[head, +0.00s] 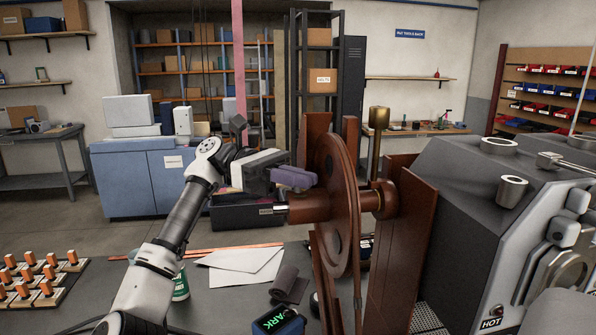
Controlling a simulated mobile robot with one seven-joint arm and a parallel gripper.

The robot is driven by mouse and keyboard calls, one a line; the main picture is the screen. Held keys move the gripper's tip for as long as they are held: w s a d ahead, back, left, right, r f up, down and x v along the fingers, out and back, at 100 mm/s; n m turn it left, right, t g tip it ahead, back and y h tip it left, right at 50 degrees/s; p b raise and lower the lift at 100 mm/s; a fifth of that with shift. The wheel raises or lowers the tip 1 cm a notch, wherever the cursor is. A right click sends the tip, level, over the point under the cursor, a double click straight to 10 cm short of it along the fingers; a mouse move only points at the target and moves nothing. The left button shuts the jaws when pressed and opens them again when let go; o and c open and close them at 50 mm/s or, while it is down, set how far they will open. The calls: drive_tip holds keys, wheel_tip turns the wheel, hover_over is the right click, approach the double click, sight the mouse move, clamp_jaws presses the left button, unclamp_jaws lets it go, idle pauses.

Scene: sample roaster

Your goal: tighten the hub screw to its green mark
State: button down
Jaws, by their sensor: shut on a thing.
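The brown wheel (340,190) stands upright on a horizontal shaft between brown posts. Its hub (312,206) sticks out to the left and ends in a small silver piece (281,210), which may be the hub screw. I cannot make out a green mark on it. My gripper (275,175) is at the upper left of the hub, pointing right. It is shut on a purple, rounded piece (297,177), whose kind I cannot tell. The purple piece appears just above the hub; whether it touches anything is unclear.
The grey roaster (470,190), with a HOT label, fills the right side. White papers (240,262), a dark cloth roll (288,284) and a blue box (278,322) lie on the bench below. Orange-topped pieces (35,275) stand at the left.

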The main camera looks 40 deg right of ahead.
drive_tip(key=shift+r+m+y, duration=0.2)
drive_tip(key=shift+m+y, duration=0.4)
drive_tip(key=shift+y, duration=0.3)
drive_tip(key=c, duration=1.6)
unclamp_jaws()
drive_tip(key=shift+f, duration=0.1)
